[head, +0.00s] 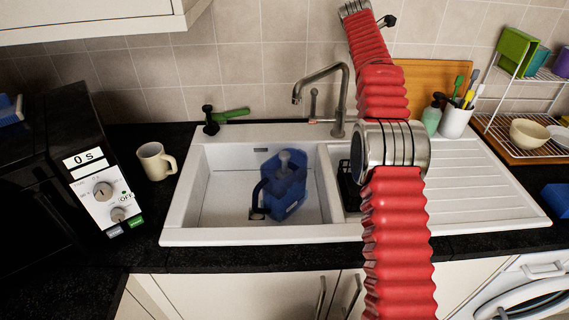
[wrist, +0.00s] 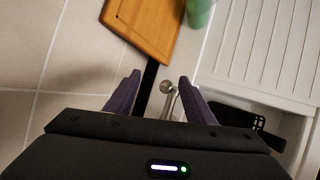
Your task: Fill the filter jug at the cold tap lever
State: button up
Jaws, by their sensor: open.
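The blue filter jug (head: 284,190) with a grey knob on top stands in the large left basin of the white sink (head: 215,235). The metal tap (head: 337,105) rises behind the sink, its spout bent left above and behind the jug. A small metal upright (head: 313,103) beside it has a short bar at its foot; I cannot tell which part is the cold lever. My gripper (wrist: 160,74) is open in the wrist view, its purple fingers apart, with part of the metal tap (wrist: 168,87) showing between them. Its fingertips are not clear in the head view. No water shows.
A beige mug (head: 156,160) and a black microwave (head: 75,170) stand left. A green-handled item (head: 231,115) lies behind the sink. A cutting board (head: 440,80), green bottle (head: 432,118) and brush cup (head: 456,121) stand behind the drainboard (head: 480,185), which is clear.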

jog(key=v, duration=0.4)
dwell(0.6)
jog(key=s+a+r+m+y, duration=0.1)
jog(key=s+a+r+m, duration=0.15)
jog(key=s, duration=0.55)
jog(key=s+a+r+m+y, duration=0.1)
jog(key=s+a+r+m, duration=0.2)
jog(key=s, duration=0.5)
jog(key=s+a+r+m+y, duration=0.1)
jog(key=s+a+r+m, duration=0.2)
jog(key=s, duration=0.5)
jog(key=s+a+f+m, duration=0.2)
jog(key=s+f, duration=0.4)
jog(key=s, duration=0.3)
jog(key=s+a+f+m+t+y, duration=0.1)
jog(key=s+f+m, duration=0.4)
jog(key=s, duration=0.4)
jog(key=s+a+f+m+y, duration=0.1)
jog(key=s+a+f+m, duration=0.1)
jog(key=s+f, duration=0.4)
jog(key=s+m, duration=0.1)
jog(key=s, duration=0.3)
jog(key=shift+a+f, duration=0.3)
jog(key=shift+a, duration=0.05)
